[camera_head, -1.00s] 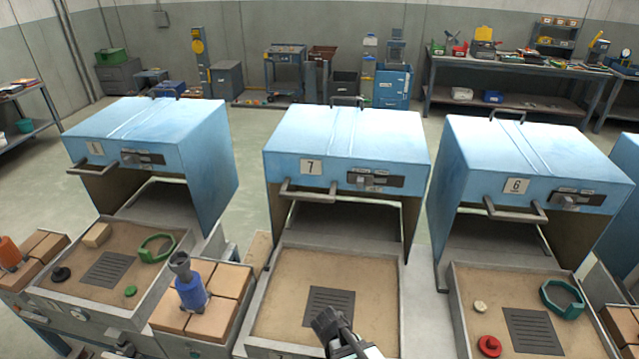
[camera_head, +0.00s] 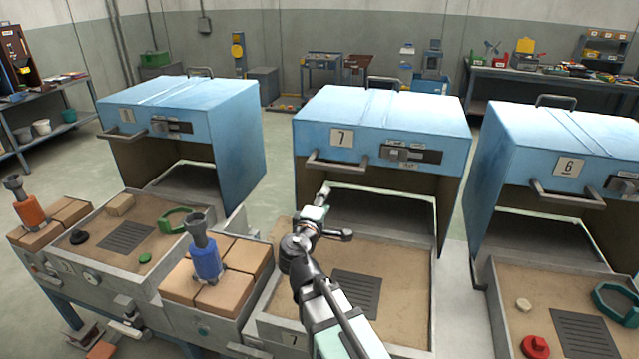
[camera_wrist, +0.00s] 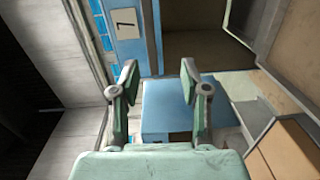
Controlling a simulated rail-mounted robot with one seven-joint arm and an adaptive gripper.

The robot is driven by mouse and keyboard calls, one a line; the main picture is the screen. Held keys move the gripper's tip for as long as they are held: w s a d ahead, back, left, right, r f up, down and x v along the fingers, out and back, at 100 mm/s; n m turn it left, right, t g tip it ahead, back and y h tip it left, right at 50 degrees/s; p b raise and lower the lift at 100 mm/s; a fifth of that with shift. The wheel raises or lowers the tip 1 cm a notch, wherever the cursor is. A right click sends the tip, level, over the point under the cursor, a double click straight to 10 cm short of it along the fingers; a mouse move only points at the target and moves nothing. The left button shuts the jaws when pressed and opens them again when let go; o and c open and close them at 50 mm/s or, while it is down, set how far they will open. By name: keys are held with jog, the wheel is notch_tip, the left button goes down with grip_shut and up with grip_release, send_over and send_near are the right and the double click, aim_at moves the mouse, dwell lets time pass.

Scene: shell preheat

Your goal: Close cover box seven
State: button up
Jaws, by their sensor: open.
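Cover box seven (camera_head: 385,120) is a blue cover with a white plate marked 7, in the middle of the head view. It stands raised and open over the rear of its sand-coloured tray (camera_head: 431,300). Its grey bar handle (camera_head: 350,164) projects from the front face. My gripper (camera_head: 335,215) is below the handle in the picture, over the left part of the tray, and looks apart from it. In the wrist view the two green fingers (camera_wrist: 159,80) are spread with nothing between them. The number plate (camera_wrist: 125,23) shows beyond them; I cannot make out the handle there.
Similar open blue covers stand left, marked 1 (camera_head: 190,115), and right, marked 6 (camera_head: 560,145). A blue bottle-like tool (camera_head: 206,258) stands on bricks just left of tray seven. A red knob (camera_head: 536,346) lies in the right tray.

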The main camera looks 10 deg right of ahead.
aim_at(334, 169)
jog(key=shift+n+t, duration=0.3)
jog(key=p+x, duration=0.1)
jog(key=x, duration=0.4)
jog(key=p+x, duration=0.2)
jog(key=x, duration=0.4)
jog(key=a+r+p+x, duration=0.1)
jog(key=x, duration=0.5)
jog(key=shift+w, duration=0.45)
jog(key=shift+a, duration=0.1)
grip_shut()
